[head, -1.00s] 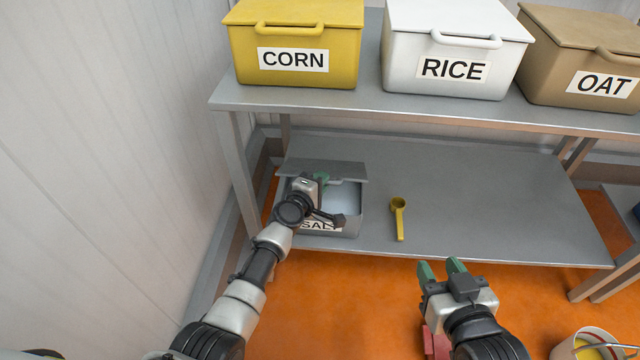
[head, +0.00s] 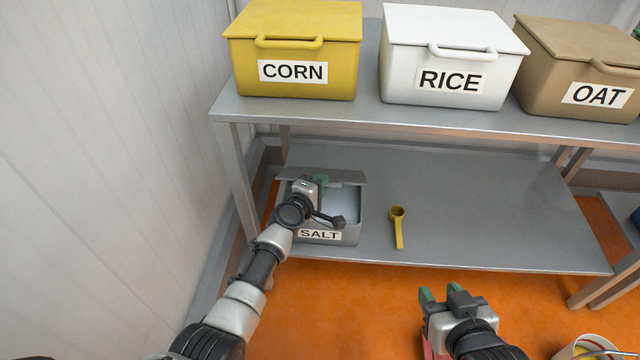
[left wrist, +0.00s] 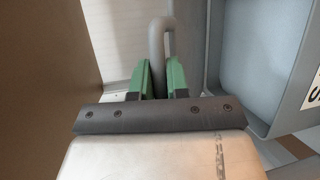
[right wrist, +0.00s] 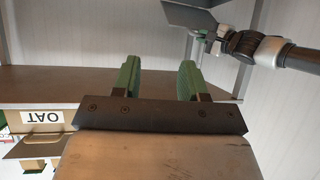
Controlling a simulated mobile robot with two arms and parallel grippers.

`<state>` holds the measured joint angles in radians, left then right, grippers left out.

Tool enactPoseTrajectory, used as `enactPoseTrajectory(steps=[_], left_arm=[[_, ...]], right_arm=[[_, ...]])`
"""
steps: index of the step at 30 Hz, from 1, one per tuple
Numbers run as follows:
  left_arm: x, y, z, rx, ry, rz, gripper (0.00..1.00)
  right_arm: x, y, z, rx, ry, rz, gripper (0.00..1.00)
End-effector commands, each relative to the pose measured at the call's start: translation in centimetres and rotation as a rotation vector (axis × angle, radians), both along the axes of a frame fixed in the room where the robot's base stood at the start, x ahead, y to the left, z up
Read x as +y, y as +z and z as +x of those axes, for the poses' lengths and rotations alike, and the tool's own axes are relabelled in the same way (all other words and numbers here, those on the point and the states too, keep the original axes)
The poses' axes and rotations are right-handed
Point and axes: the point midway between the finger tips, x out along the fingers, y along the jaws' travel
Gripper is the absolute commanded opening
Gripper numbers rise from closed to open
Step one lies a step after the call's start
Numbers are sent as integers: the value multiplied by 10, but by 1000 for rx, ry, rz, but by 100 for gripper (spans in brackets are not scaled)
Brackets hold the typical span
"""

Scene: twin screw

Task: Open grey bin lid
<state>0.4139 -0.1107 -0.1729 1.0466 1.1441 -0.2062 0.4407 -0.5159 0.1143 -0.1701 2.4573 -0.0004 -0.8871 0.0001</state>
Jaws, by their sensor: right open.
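The grey bin (head: 345,232), labelled SALT, stands on the lower shelf at the left. Its grey lid (head: 350,178) is raised at the back, and the pale inside shows below it. My left gripper (head: 322,181) is over the bin and partly hides the lid and opening. In the left wrist view, its green fingers (left wrist: 160,80) are closed around the grey lid handle (left wrist: 156,45). My right gripper (head: 441,294) is open and empty in front of the shelf; its spread fingers (right wrist: 158,80) also show in the right wrist view.
A yellow scoop (head: 398,228) lies on the lower shelf (head: 500,215), right of the bin. Corn (head: 290,85), rice (head: 450,70) and oat (head: 575,70) bins stand on the upper shelf above. A wall (head: 110,150) is close on the left. A bucket (head: 590,348) is at the bottom right.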

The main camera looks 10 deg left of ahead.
Motion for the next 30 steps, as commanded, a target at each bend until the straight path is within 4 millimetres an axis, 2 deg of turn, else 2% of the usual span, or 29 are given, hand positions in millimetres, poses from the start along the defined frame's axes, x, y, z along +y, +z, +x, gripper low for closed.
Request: enactPoseTrajectory(steps=[1, 4, 18, 23, 30], left_arm=[[1, 1, 0, -1, 1, -1, 24], [0, 0, 0, 0, 1, -1, 39], [2, -1, -3, 4, 2, 2, 39], [7, 3, -14, 3, 2, 2, 39], [17, 9, -39, 1, 1, 1, 39]], right_arm=[[0, 0, 0, 0, 0, 0, 43], [0, 0, 0, 0, 0, 0, 43], [-1, -1, -2, 23, 0, -5, 43], [-8, -13, -18, 165, -12, -38, 43], [-24, -33, -61, 472, -34, -104, 43]])
